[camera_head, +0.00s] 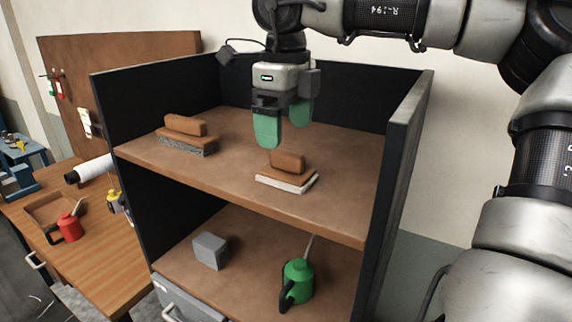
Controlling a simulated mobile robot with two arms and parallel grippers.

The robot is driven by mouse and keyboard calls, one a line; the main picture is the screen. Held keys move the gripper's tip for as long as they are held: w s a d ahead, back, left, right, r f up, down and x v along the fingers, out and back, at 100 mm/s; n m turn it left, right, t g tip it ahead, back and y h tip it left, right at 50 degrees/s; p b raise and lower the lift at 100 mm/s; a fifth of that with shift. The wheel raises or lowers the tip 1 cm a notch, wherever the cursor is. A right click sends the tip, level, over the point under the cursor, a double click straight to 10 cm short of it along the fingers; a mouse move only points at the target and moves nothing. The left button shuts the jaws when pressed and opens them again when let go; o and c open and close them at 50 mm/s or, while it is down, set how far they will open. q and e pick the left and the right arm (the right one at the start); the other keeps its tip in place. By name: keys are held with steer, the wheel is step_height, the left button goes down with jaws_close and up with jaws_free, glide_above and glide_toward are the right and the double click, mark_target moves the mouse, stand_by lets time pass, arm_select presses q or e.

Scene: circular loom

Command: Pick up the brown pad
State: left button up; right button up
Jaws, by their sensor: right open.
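The brown pad (289,178) lies on the upper wooden shelf, with a brown block handle on top and a pale layer underneath. My right gripper (283,136) has green fingertips and points down above the pad's handle. It is open, with nothing between its fingers, and looks apart from the pad. A brown-handled brush (187,137) with a grey underside sits on the same shelf to the left. My left gripper is not in view.
Dark side walls and a back panel enclose the upper shelf (240,190). The lower shelf holds a grey block (210,250) and a green oil can (298,284). A wooden workbench (100,260) on the left carries a red oil can (69,227) and a white roll (92,168).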

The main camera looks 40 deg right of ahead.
mark_target(287, 152)
steer(key=shift+w+d+f, duration=0.1)
steer(key=shift+d+f, duration=0.1)
steer(key=shift+f, duration=0.3)
steer(key=shift+w+d+f, duration=0.15)
steer(key=shift+d+f, duration=0.1)
steer(key=shift+f, duration=0.05)
steer(key=shift+a+f+p, duration=0.15)
steer(key=shift+f+p, duration=0.65)
steer(key=shift+p, duration=0.25)
steer(key=shift+s+a+f+p, duration=0.15)
steer(key=shift+f+p, duration=0.15)
steer(key=shift+f, duration=0.3)
steer(key=shift+s+a+f+p, duration=0.15)
steer(key=shift+f+p, duration=0.1)
steer(key=shift+f, duration=0.65)
steer(key=shift+d+f, duration=0.15)
steer(key=shift+f, duration=0.05)
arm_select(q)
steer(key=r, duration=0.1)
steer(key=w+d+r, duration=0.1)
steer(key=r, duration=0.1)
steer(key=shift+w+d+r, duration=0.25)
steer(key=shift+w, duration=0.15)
arm_select(e)
steer(key=c, duration=1)
steer(key=shift+c, duration=0.2)
